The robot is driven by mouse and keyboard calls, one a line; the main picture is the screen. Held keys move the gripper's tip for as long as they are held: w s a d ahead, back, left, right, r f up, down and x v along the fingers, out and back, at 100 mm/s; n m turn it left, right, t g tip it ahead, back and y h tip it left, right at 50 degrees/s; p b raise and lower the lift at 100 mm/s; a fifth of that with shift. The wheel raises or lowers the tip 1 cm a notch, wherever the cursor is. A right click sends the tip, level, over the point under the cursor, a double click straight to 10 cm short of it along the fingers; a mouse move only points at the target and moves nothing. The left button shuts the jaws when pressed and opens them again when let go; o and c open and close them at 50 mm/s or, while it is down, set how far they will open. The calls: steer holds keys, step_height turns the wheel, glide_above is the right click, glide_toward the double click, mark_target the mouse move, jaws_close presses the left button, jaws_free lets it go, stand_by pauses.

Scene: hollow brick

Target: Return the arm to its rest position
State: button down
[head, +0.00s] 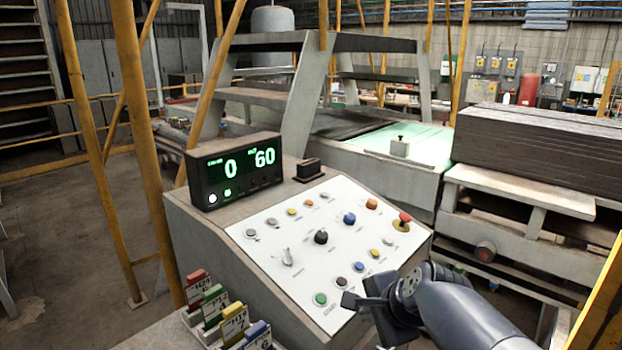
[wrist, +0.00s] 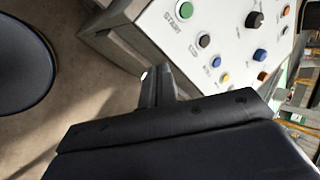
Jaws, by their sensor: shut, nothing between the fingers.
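My gripper (head: 350,301) is in the head view at the lower right edge of the control panel (head: 270,242), its fingers together and empty. My arm reaches in from the lower right corner. In the wrist view the shut gripper (wrist: 158,82) points toward the panel's front corner, near the green START button (wrist: 184,10). The green button also shows in the head view (head: 320,299), just left of the fingers. I cannot tell whether the fingers touch the panel.
A display box (head: 235,170) reading 0 and 60 stands on the console's back left. A red emergency button (head: 403,220) is at the panel's right. Coloured tagged blocks (head: 235,322) stand at the front left. Yellow posts (head: 137,150) and stacked slabs (head: 545,148) flank the console.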

steer(key=shift+w+a+r, duration=0.1)
steer(key=shift+w+r, duration=0.05)
steer(key=shift+w, duration=0.45)
steer(key=shift+w+a+r, duration=0.1)
steer(key=shift+w, duration=0.5)
